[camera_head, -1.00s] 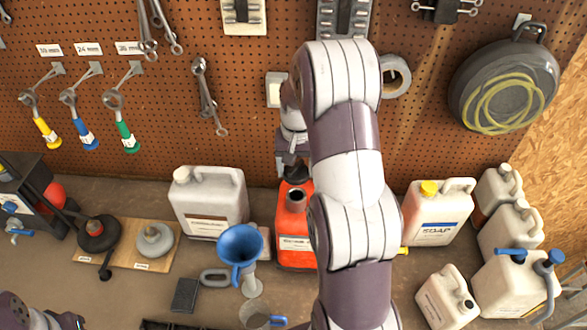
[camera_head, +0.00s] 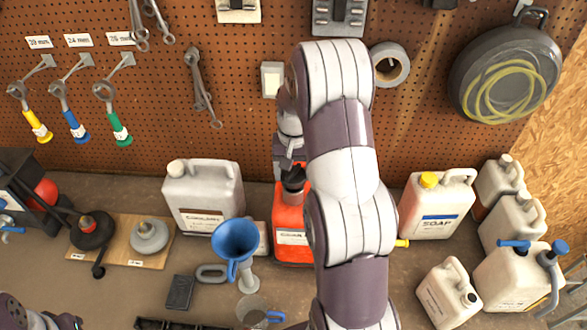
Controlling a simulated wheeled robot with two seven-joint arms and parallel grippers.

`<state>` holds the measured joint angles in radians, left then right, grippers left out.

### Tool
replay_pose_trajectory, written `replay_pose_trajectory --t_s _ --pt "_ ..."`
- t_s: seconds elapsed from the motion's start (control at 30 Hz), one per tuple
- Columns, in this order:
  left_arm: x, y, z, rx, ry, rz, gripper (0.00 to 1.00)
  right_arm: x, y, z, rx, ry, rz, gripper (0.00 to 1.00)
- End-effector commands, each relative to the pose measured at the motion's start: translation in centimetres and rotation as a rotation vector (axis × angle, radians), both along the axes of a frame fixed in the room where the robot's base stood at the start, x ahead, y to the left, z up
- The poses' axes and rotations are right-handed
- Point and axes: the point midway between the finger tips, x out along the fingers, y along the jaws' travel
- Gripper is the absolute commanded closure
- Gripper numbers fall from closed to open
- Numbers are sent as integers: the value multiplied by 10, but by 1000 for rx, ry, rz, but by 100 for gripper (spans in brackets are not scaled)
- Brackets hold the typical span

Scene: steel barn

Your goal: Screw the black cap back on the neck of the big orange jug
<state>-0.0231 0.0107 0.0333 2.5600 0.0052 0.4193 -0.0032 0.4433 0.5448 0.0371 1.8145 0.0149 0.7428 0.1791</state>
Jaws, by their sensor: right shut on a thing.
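The big orange jug (camera_head: 291,218) stands on the bench at the middle, its right part hidden behind my right arm. The black cap (camera_head: 293,178) is at the jug's neck, level with its top. My right gripper (camera_head: 293,166) is shut on the cap from above; its fingers are small and partly hidden. I cannot tell whether the cap's thread is engaged. My left arm shows only as a piece at the lower left corner; its gripper is not in view.
A grey-white jug (camera_head: 203,198) stands left of the orange jug. A blue funnel (camera_head: 235,240) stands close in front. A soap jug (camera_head: 437,205) and several pale jugs stand at the right. A pegboard (camera_head: 240,120) rises behind.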

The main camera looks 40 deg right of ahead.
Motion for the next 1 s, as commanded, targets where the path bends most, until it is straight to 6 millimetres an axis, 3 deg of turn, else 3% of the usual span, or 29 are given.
replay_pose_trajectory --t_s 0.2,1.0 --pt "0 0 -7 0 0 0 62 0 0 -10 0 0 0 62" --pt "0 0 -12 0 0 0 62 0 0 -19 0 0 0 62"
